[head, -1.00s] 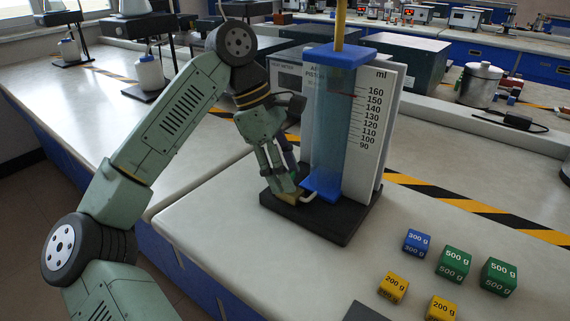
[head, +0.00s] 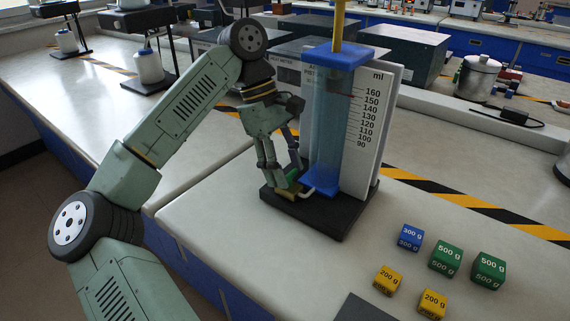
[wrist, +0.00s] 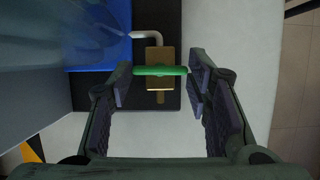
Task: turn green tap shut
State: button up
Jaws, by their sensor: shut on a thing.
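The green tap (wrist: 160,71) is a bar handle on a brass valve body (wrist: 161,60). In the wrist view the bar lies crosswise over the brass body. A bent white pipe (wrist: 146,36) joins the body to the blue-footed clear cylinder (head: 328,135). My gripper (wrist: 159,78) is shut on the green tap, with one finger at each end of the bar. In the head view my gripper (head: 274,180) reaches down to the valve at the left of the cylinder. A bit of green (head: 293,175) shows there beside the fingers, which hide much of the tap.
The cylinder and its ml scale board (head: 372,125) stand on a black base (head: 340,222), close right of my gripper. Several coloured weight cubes (head: 446,259) lie at the front right. The bench left of the base is clear.

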jog(key=o, duration=1.2)
jog(key=shift+c, duration=0.2)
jog(key=shift+r, duration=0.1)
jog(key=v, duration=1.1)
jog(key=shift+a+r, duration=0.15)
jog(key=shift+r, duration=0.25)
jog(key=shift+w, duration=0.1)
